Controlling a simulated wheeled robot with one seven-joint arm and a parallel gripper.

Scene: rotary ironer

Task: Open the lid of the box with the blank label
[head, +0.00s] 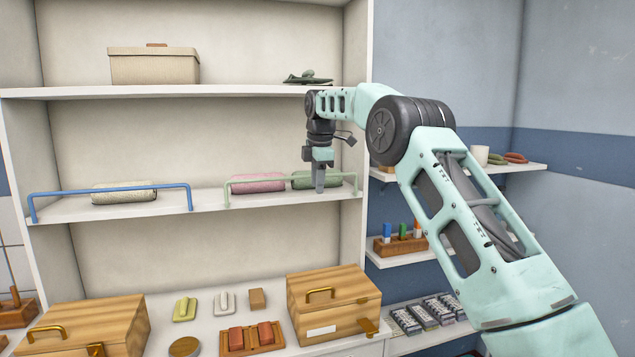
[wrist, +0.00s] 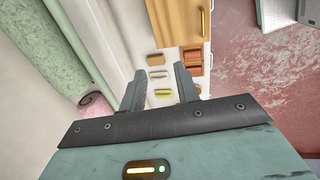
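A wooden box (head: 355,292) with a white label (head: 321,331) on its front sits at the right of the bottom shelf. The label looks blank. Its lid is down, with a brass handle (head: 320,292) on top and a brass piece at the front right. The box also shows at the top of the wrist view (wrist: 178,22). A second wooden box (head: 85,328) with brass fittings is at the lower left; no label shows on it. My gripper (head: 320,187) points down, high above the labelled box, at middle-shelf height. Its fingers (wrist: 160,88) are apart and empty.
A green rolled towel (wrist: 68,45) is close beside my gripper, behind a pale green rail (head: 285,178). A pink roll (head: 258,183) lies next to it. A tray with red blocks (head: 251,337) and small loose pieces lie between the boxes. Side shelves stand at the right.

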